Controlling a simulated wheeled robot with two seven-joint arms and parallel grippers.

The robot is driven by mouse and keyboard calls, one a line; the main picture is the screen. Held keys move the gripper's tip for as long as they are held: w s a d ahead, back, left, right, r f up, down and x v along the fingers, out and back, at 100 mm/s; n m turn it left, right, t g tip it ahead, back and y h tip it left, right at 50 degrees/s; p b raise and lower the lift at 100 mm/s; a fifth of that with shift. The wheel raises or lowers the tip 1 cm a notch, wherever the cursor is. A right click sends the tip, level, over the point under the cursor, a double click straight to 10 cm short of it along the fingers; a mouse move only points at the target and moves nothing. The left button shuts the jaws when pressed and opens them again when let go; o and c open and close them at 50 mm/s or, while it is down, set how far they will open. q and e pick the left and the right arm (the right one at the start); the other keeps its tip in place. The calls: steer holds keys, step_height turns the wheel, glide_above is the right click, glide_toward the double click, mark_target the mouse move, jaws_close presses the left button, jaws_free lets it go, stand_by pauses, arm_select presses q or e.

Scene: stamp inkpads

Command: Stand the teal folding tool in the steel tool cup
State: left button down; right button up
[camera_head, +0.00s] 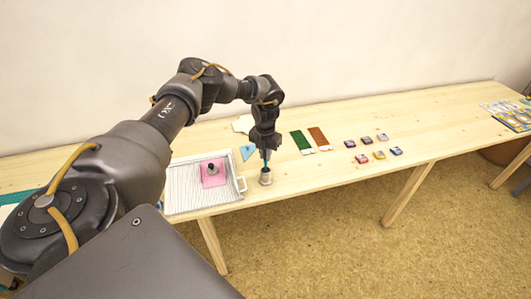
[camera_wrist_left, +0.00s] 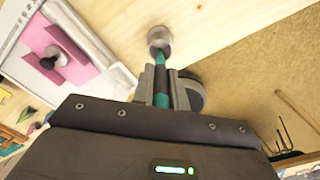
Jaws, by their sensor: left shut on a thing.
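The teal folding tool (camera_wrist_left: 160,76) is upright between the fingers of my left gripper (camera_wrist_left: 162,88), which is shut on it. In the head view my left gripper (camera_head: 265,149) points down above the steel tool cup (camera_head: 265,178), and a bit of the teal tool (camera_head: 265,158) shows between them. In the left wrist view the tool's lower end meets the round steel cup (camera_wrist_left: 159,37). I cannot tell whether the tip is inside the cup or just above it. My right gripper is not in view.
A white ribbed tray (camera_head: 185,197) with a pink sheet (camera_head: 213,179) and a dark-knobbed stamp (camera_head: 212,168) lies left of the cup. Green (camera_head: 299,139) and brown (camera_head: 318,136) pieces and several small inkpads (camera_head: 362,158) lie to the right. The table's front edge is close to the cup.

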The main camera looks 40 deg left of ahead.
arm_select(q)
steer(key=shift+f+b, duration=0.8)
steer(key=shift+f, duration=0.65)
steer(key=c, duration=1.3)
jaws_free()
step_height(320, 180, up, 11)
steer(key=shift+f+b, duration=0.15)
steer(key=shift+b, duration=1.05)
